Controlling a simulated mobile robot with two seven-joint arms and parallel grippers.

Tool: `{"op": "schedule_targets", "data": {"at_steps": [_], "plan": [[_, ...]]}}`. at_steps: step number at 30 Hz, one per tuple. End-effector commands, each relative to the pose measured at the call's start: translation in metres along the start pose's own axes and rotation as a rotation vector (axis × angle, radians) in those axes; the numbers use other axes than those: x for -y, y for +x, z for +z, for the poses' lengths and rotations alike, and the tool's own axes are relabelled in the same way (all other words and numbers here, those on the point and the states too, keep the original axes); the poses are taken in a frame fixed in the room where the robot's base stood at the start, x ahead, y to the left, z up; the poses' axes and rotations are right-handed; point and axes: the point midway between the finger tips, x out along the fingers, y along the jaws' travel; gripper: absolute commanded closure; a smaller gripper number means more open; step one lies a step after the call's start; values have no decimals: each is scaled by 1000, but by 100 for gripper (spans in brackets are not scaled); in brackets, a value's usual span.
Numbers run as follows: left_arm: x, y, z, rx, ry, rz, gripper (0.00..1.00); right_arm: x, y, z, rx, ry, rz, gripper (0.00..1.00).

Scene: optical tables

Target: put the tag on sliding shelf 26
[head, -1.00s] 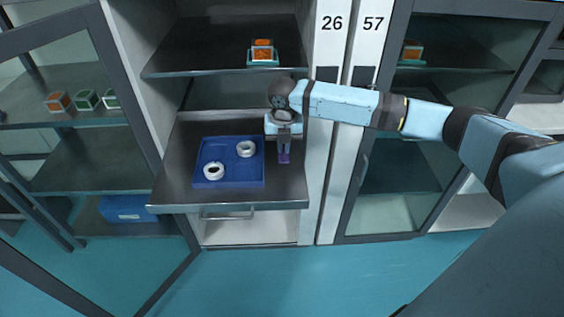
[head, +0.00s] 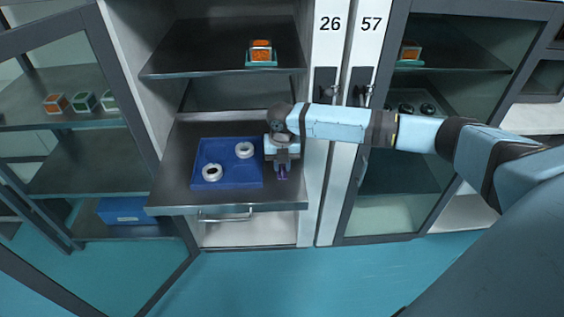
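Sliding shelf 26 (head: 180,187) is a dark shelf pulled out of the cabinet at the middle left, with the label 26 (head: 330,23) on the cabinet's white upright. My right gripper (head: 281,173) points down over the right part of this shelf, to the right of the blue tray. The small purple tag (head: 281,177) shows at its fingertips, low over the shelf and partly hidden by the fingers. The gripper looks shut on the tag. Whether the tag touches the shelf is hard to tell. My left gripper is not in view.
A fixed shelf (head: 205,60) with an orange box (head: 261,51) is above. An open glass door (head: 85,165) stands at left. The shelf's front right corner is bare.

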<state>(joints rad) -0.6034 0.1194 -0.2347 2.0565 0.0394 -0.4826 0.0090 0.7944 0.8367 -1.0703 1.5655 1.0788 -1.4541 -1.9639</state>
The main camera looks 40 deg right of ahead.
Motion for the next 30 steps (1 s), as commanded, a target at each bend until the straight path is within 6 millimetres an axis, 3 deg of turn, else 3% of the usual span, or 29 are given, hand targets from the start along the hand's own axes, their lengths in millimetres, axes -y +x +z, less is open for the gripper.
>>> {"op": "schedule_targets", "data": {"at_steps": [11,14,24,30], "plan": [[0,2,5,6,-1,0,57,0,-3,0,1,0,0,69],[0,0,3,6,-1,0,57,0,-15,1,1,0,1,69],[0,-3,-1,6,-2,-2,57,0,-87,1,3,1,2,69],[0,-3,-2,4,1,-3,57,0,-115,1,1,0,1,69]]}}
